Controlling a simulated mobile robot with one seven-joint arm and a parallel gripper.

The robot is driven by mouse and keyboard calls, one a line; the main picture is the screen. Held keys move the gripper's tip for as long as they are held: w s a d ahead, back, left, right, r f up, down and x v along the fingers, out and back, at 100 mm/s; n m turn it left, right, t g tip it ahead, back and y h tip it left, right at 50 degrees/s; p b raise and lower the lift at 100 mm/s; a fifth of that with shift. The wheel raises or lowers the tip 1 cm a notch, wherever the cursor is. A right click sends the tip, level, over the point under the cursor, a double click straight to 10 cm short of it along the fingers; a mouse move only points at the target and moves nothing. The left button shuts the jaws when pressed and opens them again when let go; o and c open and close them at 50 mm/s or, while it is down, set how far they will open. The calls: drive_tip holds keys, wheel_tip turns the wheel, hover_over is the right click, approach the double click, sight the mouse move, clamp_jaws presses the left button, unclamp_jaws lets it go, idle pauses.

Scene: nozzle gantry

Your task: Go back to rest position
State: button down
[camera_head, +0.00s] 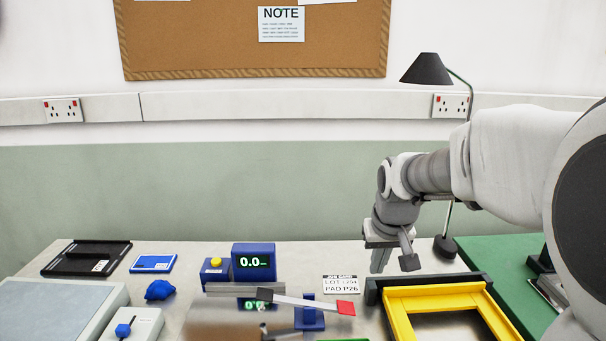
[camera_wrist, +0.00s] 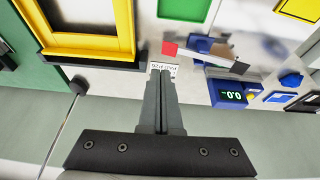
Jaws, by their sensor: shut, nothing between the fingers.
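My gripper (camera_head: 378,268) is raised above the back of the table, left of the yellow frame, with its fingers pointing down. In the wrist view its two fingers (camera_wrist: 160,72) lie together, shut with nothing between them. The job card (camera_head: 341,284) lies on the table left of my gripper; in the wrist view the card (camera_wrist: 165,68) shows just beyond the fingertips. My gripper is apart from the objects around it.
The yellow frame (camera_head: 403,318) sits in a black holder at right. A blue display (camera_head: 254,262) reads 0.0, with a red-tipped lever (camera_head: 345,308) in front. A black lamp (camera_head: 427,70) stands behind my arm. A blue lump (camera_head: 160,290) lies at left.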

drive_tip(key=s+a+r, duration=0.1)
drive_tip(key=s, duration=1)
drive_tip(key=s+r+t, duration=0.1)
drive_tip(key=s+r, duration=0.1)
drive_tip(key=s, duration=0.9)
drive_tip(key=shift+s+a+r+t, duration=0.3)
drive_tip(key=shift+s+a, duration=0.05)
drive_tip(key=shift+a, duration=0.05)
